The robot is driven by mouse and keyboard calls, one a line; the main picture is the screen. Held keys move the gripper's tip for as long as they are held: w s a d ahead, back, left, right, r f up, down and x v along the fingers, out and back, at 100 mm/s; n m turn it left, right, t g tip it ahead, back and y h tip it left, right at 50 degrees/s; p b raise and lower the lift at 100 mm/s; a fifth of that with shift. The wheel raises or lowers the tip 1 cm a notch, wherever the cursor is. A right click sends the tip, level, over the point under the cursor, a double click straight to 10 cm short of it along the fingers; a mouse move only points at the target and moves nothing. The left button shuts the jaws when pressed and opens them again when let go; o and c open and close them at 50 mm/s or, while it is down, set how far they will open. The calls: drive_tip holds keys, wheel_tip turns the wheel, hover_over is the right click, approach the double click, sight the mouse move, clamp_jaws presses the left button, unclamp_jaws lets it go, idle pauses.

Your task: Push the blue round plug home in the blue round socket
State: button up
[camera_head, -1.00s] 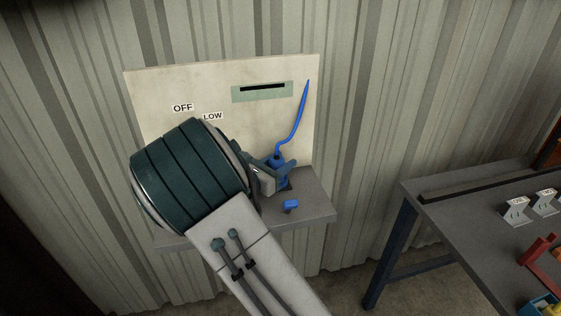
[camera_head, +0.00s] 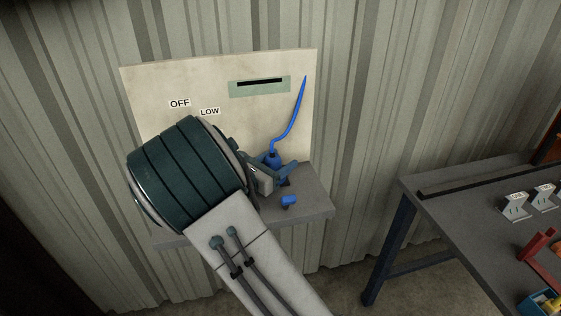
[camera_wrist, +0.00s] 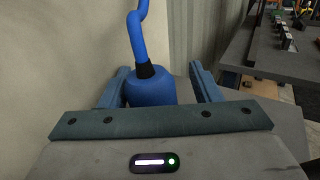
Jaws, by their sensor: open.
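The blue round plug (camera_head: 274,159), with a blue cord rising from its dark collar, is at the panel just above the grey shelf. It also shows in the wrist view (camera_wrist: 150,92). My gripper (camera_head: 284,171) is open around it, one finger on each side. In the wrist view my gripper (camera_wrist: 160,82) shows a gap beside the plug at the right finger; the left finger is closer to it. The blue round socket cannot be made out; my gripper and the plug cover that area, so how deep the plug sits cannot be seen.
A small blue piece (camera_head: 288,202) lies on the grey shelf (camera_head: 312,207) right of my gripper. The pale panel (camera_head: 220,70) carries OFF and LOW labels and a dark slot. A dark table (camera_head: 450,210) with several items stands at the right.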

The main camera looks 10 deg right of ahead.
drive_tip(key=b+v, duration=0.1)
drive_tip(key=v, duration=1.2)
drive_tip(key=shift+s+a+f+b, duration=0.1)
drive_tip(key=shift+s+a+b, duration=0.1)
drive_tip(key=shift+a+b, duration=0.1)
drive_tip(key=shift+d, duration=0.1)
